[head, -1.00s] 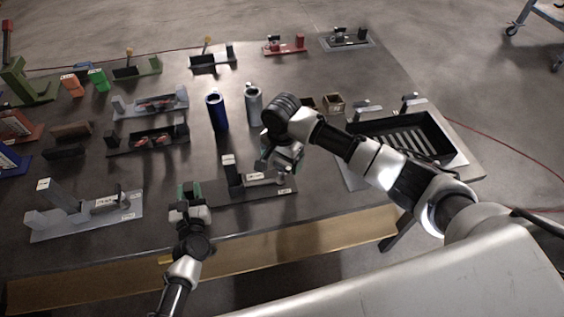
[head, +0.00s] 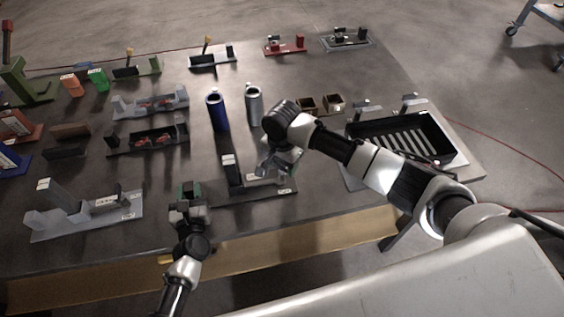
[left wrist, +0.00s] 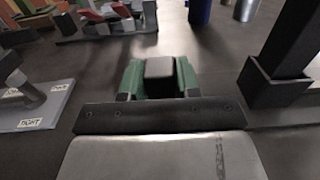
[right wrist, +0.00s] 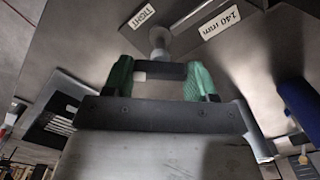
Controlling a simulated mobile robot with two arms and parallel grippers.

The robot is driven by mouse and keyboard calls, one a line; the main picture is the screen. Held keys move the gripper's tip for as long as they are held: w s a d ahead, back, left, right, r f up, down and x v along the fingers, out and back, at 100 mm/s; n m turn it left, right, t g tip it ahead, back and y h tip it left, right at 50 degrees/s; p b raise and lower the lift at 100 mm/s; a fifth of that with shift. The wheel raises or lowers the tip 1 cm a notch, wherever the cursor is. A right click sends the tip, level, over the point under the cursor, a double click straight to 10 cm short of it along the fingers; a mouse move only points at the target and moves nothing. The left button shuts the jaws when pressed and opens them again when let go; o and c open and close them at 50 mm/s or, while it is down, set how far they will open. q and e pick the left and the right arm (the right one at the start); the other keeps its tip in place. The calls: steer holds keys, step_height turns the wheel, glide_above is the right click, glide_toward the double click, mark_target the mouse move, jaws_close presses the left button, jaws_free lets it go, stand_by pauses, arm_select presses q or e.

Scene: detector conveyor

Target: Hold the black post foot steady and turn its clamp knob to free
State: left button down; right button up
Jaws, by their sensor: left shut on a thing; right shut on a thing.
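The black post foot (head: 233,174) stands near the table's front edge, with an upright post and a flat base. My left gripper (head: 191,190) is at the foot's left end, shut on a dark block (left wrist: 160,69) between its green fingers in the left wrist view. I take this block to be part of the foot. My right gripper (head: 278,166) is at the foot's right end. In the right wrist view its green fingers are shut on the black clamp knob (right wrist: 165,71), below a grey shaft (right wrist: 158,40). Labels reading TIGHT (right wrist: 143,17) and 240 mm (right wrist: 221,22) lie beyond it.
A grey post foot (head: 70,205) lies to the left. A blue cylinder (head: 217,110) and a grey cylinder (head: 253,104) stand behind. A black slotted tray (head: 367,126) is at the right, partly behind my right arm.

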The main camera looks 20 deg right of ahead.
steer(key=shift+n, duration=0.3)
steer(key=n, duration=0.4)
steer(key=shift+n, duration=2.1)
steer(key=o, duration=0.9)
steer(key=shift+o, duration=0.2)
step_height(320, 180, up, 12)
arm_select(q)
steer(key=c, duration=0.7)
jaws_free()
steer(key=shift+c, duration=0.2)
